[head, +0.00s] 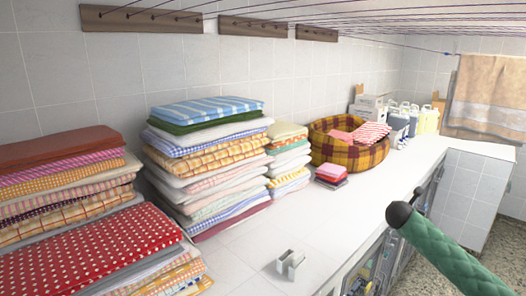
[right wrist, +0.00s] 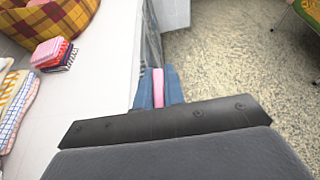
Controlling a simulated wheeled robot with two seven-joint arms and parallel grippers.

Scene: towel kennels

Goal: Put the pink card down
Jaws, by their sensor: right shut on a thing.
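The pink card (right wrist: 158,88) shows in the right wrist view as a narrow pink strip, seen edge-on between the blue fingers of my right gripper (right wrist: 158,86). The gripper is shut on it. In that view the card and fingers appear beside the front edge of the white counter (right wrist: 95,95), with the speckled floor beyond. I cannot tell their height. In the head view neither the card nor my right gripper can be made out. A small white slotted holder (head: 290,264) stands on the near counter (head: 245,250), empty as seen. My left gripper is in neither view.
Towel stacks (head: 205,160) line the wall. A plaid pet bed (head: 345,148) and a small folded cloth pile (head: 331,175) sit farther back, near bottles (head: 425,120). A green quilted tube (head: 440,250) with a dark round end crosses the lower right.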

